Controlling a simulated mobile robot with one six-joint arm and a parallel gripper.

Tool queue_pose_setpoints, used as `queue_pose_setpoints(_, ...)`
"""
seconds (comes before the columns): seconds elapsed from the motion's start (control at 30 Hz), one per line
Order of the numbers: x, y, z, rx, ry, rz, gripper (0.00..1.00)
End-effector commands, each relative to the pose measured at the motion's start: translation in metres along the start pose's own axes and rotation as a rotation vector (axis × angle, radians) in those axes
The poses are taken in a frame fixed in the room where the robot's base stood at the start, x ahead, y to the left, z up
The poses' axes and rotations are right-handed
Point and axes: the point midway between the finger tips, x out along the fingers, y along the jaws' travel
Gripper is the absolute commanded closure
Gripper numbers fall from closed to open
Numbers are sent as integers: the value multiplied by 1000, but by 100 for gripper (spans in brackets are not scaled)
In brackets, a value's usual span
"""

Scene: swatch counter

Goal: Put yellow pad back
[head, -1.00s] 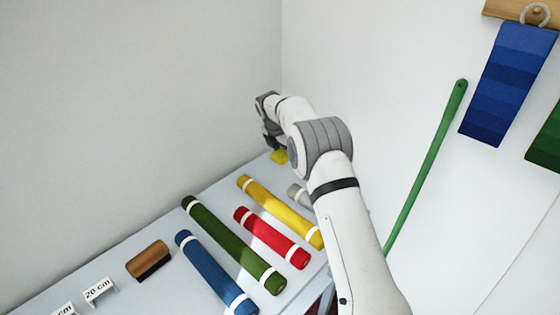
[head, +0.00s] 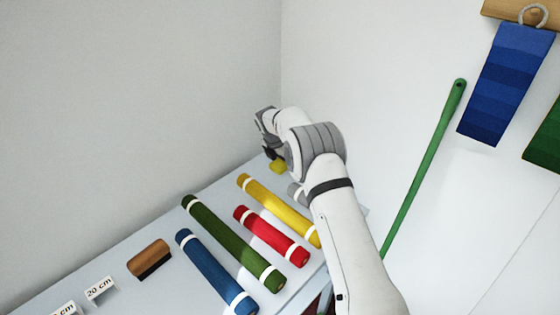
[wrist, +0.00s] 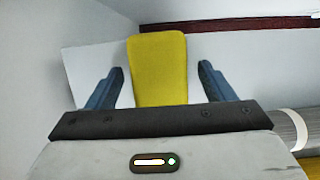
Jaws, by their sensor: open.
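The yellow pad (wrist: 158,70) stands between the two fingers of my gripper (wrist: 160,78) in the wrist view, with a visible gap on each side. The fingers are open and do not appear to touch it. In the head view only a small part of the yellow pad (head: 279,167) shows, at the far end of the counter (head: 225,188) under my gripper (head: 270,153). My wrist hides the rest, and I cannot tell there whether the pad touches the counter.
Blue (head: 215,271), green (head: 232,242), red (head: 271,236) and yellow (head: 279,209) rolls lie on the counter, with a grey roll (wrist: 292,128) partly hidden by my arm. A brown block (head: 149,258) lies left. Walls stand close behind; a green pole (head: 425,170) leans at right.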

Motion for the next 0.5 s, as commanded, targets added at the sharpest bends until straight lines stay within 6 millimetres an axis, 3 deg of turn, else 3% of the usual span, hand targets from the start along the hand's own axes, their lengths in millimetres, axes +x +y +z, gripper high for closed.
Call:
queue_pose_setpoints(0.27,-9,1,0,0,-2,3,24)
queue_pose_setpoints(0.5,-55,2,-1,-1,-2,6,24)
